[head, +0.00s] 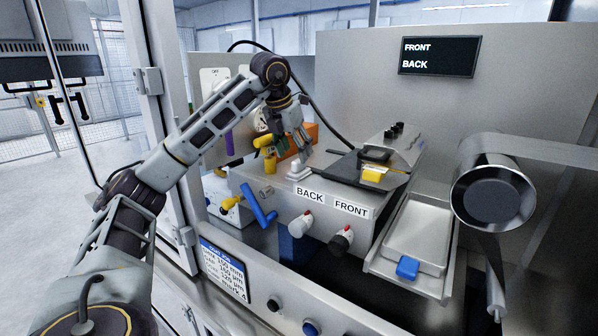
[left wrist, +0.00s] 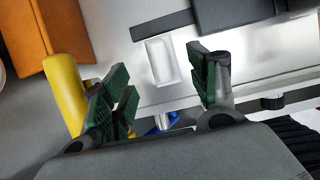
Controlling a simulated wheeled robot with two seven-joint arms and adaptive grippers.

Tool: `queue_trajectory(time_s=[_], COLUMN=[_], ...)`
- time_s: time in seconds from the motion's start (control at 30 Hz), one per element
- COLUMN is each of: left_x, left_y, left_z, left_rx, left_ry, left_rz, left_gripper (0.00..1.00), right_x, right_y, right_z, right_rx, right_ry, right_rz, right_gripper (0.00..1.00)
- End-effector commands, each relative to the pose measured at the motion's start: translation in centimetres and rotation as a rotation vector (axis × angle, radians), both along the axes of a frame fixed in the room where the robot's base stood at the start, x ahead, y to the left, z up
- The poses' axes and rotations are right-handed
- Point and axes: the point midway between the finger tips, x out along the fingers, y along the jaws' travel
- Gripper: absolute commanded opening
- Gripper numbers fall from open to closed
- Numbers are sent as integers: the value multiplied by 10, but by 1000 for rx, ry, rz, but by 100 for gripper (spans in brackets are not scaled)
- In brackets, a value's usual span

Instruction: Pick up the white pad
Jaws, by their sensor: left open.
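The white pad (head: 299,170) is a small white block with a raised grip. It sits on the grey machine's top, above the BACK label, beside a dark plate. In the left wrist view the white pad (left wrist: 160,62) shows between and beyond my fingertips. My left gripper (head: 304,148) is just above the pad in the head view. In the left wrist view my left gripper (left wrist: 162,78) is open, with its green-padded fingers apart and nothing held. I cannot tell the exact height gap to the pad. My right gripper is not in view.
An orange box (head: 304,139) and a yellow cylinder (left wrist: 64,88) stand close to the left gripper. A blue lever (head: 259,204) juts from the front. A metal tray (head: 418,232) is at right.

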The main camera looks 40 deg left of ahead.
Motion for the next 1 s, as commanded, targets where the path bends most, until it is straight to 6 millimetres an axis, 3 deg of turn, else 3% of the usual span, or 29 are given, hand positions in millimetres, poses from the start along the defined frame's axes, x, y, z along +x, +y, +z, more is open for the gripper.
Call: queue_trajectory(time_s=[0.27,0.73,1.0], left_x=[1,21,24], left_y=[0,1,1], left_z=[-2,-41,-46], left_rx=[0,0,0], left_ry=[1,1,0], left_rz=[0,1,0], left_gripper=[60,60,60], right_x=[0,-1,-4], right_y=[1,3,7], right_z=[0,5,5], right_rx=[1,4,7], right_ry=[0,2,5], right_rz=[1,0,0], right_gripper=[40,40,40])
